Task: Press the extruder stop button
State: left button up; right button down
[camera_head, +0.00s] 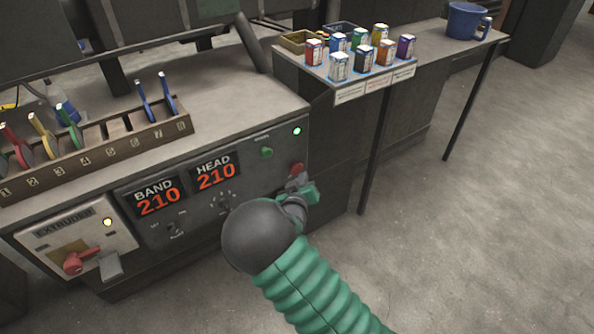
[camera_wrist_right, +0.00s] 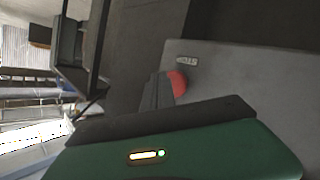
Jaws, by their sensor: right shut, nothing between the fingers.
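The red stop button (camera_head: 296,169) sits at the right end of the grey control panel, below and right of a green button (camera_head: 266,152). In the wrist view the red button (camera_wrist_right: 178,83) stands out from the panel beside a small label (camera_wrist_right: 187,61). My right gripper (camera_head: 298,183) is shut and empty, just in front of the red button and slightly below it in the head view. In the wrist view its dark fingers (camera_wrist_right: 158,92) overlap the button's edge; I cannot tell whether they touch it. My left gripper is not in view.
The panel has a lit green lamp (camera_head: 297,131), BAND (camera_head: 157,197) and HEAD (camera_head: 215,172) displays reading 210, and a red rotary switch (camera_head: 80,261) under the EXTRUDER label. A shelf (camera_head: 428,52) with several small cans stands behind. Open floor lies right.

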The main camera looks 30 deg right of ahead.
dwell(0.4)
jog(key=shift+w+r+p, duration=0.1)
jog(key=shift+w+p, duration=0.2)
jog(key=shift+w, duration=0.1)
jog(key=shift+w+a, duration=0.1)
jog(key=shift+w, duration=0.75)
dwell(0.7)
jog(key=shift+s, duration=0.15)
jog(key=shift+s+p, duration=0.4)
jog(key=shift+s, duration=0.7)
jog(key=s, duration=0.3)
jog(key=s+p, duration=0.1)
jog(key=s, duration=0.1)
jog(key=shift+d, duration=0.3)
